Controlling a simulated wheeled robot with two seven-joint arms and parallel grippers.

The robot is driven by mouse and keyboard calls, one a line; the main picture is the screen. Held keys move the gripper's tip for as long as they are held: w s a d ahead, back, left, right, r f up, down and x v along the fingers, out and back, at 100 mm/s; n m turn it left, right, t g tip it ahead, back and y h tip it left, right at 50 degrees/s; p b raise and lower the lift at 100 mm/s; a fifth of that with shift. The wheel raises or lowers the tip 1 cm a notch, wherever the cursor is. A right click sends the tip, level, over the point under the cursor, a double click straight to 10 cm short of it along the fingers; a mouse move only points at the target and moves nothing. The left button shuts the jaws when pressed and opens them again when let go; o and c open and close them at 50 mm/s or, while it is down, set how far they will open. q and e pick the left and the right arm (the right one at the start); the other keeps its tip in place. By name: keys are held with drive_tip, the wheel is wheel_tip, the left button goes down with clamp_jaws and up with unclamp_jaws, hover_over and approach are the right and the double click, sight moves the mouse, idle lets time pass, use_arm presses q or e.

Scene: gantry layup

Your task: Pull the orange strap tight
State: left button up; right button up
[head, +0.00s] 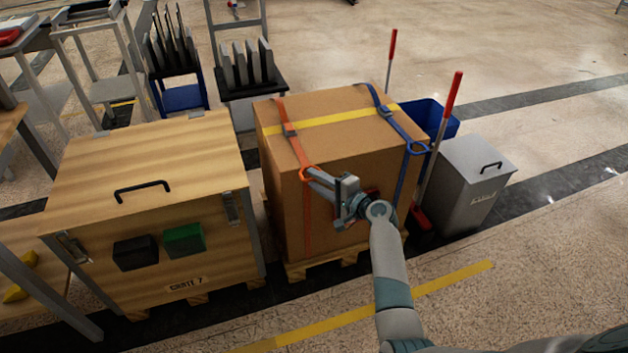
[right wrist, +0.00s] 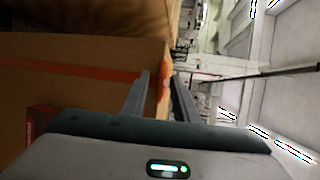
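A large cardboard box (head: 335,185) stands on a wooden pallet (head: 300,268). The orange strap (head: 290,130) runs over its top left part, through a dark buckle, and down the front face. An orange ring (head: 308,174) sits at the strap's end by the top front edge. My right gripper (head: 313,180) reaches this ring from the right. In the right wrist view, its fingers (right wrist: 162,85) stand apart, with the orange ring (right wrist: 164,75) between them and a gap showing on the left side. The orange strap also shows on the box face (right wrist: 75,70). My left gripper is out of view.
A blue strap (head: 385,112) with a blue ring (head: 417,148) crosses the box's right side; yellow tape (head: 335,117) crosses its top. A wooden crate (head: 150,160) stands close on the left. A grey bin (head: 470,180) and red-handled tools (head: 452,95) stand on the right.

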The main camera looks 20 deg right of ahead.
drive_tip(key=shift+w+a+f, duration=0.1)
drive_tip(key=shift+w+a, duration=0.2)
drive_tip(key=shift+w, duration=0.25)
drive_tip(key=shift+c, duration=0.3)
clamp_jaws()
idle(0.9)
